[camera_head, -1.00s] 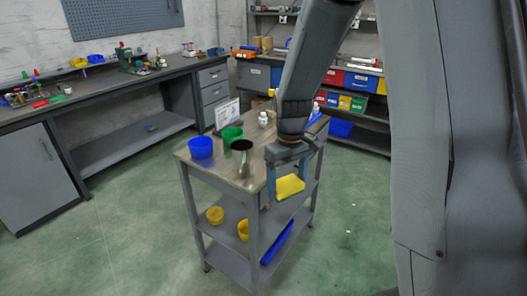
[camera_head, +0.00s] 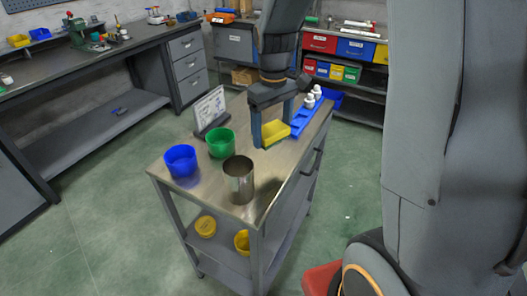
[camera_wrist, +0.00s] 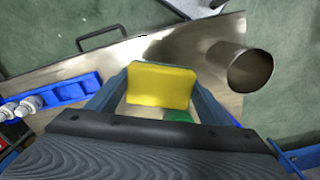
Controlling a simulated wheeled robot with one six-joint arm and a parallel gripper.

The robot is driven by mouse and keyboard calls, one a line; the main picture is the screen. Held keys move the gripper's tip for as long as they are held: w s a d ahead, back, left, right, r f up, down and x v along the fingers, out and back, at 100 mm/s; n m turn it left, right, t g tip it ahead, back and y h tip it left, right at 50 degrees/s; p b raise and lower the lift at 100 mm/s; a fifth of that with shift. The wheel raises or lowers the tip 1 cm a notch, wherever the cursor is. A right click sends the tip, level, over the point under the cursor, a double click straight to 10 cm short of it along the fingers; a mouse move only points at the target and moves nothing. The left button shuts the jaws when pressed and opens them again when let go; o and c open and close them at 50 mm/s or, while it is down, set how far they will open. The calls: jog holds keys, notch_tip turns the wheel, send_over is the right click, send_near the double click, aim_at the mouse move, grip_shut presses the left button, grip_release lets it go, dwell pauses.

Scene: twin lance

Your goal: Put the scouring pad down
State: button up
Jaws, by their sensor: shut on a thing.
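The scouring pad (camera_head: 275,132) is a yellow block held between the fingers of my gripper (camera_head: 274,128). In the wrist view the yellow pad (camera_wrist: 160,85) fills the space between the two blue-grey fingertips. The pad is over the metal top of the trolley (camera_head: 222,187); I cannot tell whether it touches the top. A green cup (camera_head: 221,143) and a steel cup (camera_head: 239,181) stand to its left and front left. A blue tray (camera_head: 305,120) with white bottles is to its right.
A blue cup (camera_head: 181,161) stands at the trolley's left end, and a sign (camera_head: 210,110) stands at its back edge. Yellow containers (camera_head: 205,227) sit on the lower shelf. Bare top shows in front of the pad, right of the steel cup.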

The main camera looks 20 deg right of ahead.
jog(key=shift+w+f, duration=0.15)
jog(key=shift+f, duration=0.2)
jog(key=p, duration=0.1)
send_over(271, 165)
notch_tip(271, 165, down, 5)
jog(key=shift+a+f, duration=0.15)
jog(key=shift+f+p, duration=0.6)
jog(key=shift+f, duration=1.4)
jog(key=shift+f, duration=0.35)
